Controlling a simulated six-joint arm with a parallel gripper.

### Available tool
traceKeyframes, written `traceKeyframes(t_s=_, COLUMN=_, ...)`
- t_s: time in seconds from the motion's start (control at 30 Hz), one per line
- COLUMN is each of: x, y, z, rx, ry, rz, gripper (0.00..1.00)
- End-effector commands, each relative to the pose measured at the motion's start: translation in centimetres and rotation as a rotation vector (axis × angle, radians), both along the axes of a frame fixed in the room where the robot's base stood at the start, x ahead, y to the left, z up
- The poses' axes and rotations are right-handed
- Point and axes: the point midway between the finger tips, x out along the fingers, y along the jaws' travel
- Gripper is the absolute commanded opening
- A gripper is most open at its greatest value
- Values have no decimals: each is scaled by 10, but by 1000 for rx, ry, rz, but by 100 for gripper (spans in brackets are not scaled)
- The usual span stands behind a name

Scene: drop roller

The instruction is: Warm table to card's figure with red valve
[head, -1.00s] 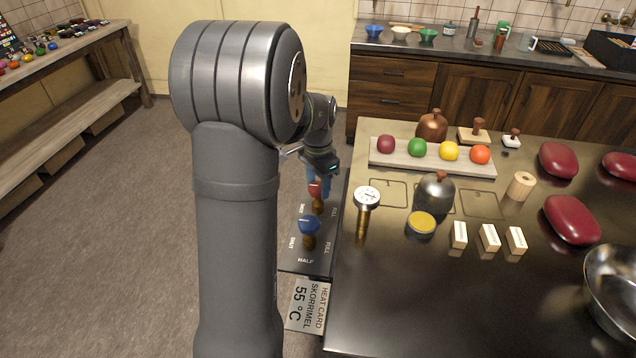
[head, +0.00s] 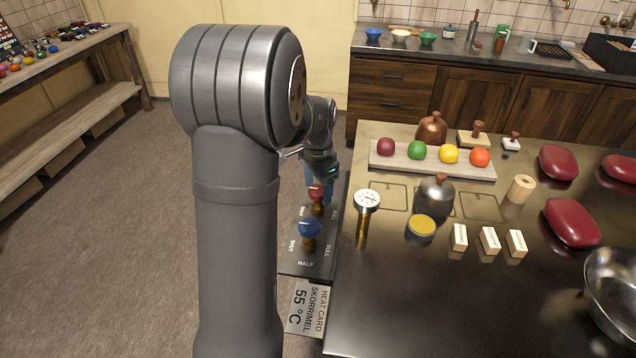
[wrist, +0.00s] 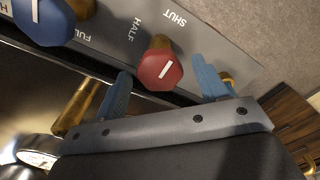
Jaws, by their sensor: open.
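The red valve (head: 316,193) sits on the dark valve panel (head: 297,263) at the table's left edge, behind the blue valve (head: 309,229). In the wrist view the red valve knob (wrist: 158,69) has a white line and lies between and just beyond the blue fingertips of my open gripper (wrist: 160,88); I see no contact. SHUT and HALF are printed near it. The heat card (head: 307,307) reads SKORRIMEL 55 °C. The dial thermometer (head: 367,201) stands on the dark table (head: 400,310); its reading is too small to tell.
A domed metal pot (head: 435,199) and a yellow-topped tin (head: 421,227) stand right of the thermometer. A board (head: 386,167) with coloured balls lies behind. White blocks (head: 459,237), dark red cushions (head: 571,222) and a metal bowl (head: 612,285) are further right. The table's front is clear.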

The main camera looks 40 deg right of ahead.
Motion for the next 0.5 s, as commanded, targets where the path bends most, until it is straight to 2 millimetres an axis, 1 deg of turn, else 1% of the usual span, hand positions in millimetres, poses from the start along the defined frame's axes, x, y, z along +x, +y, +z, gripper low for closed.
traceKeyframes(t_s=0.13, x=0, y=0, z=9, rx=-2, ry=-2, rz=0, gripper=66)
traceKeyframes(t_s=0.23, x=1, y=-1, z=24, rx=-3, ry=-3, rz=0, gripper=66)
traceKeyframes(t_s=0.37, x=1, y=-1, z=54, rx=-4, ry=-4, rz=0, gripper=66)
traceKeyframes(t_s=0.5, x=0, y=0, z=89, rx=-3, ry=-3, rz=0, gripper=66)
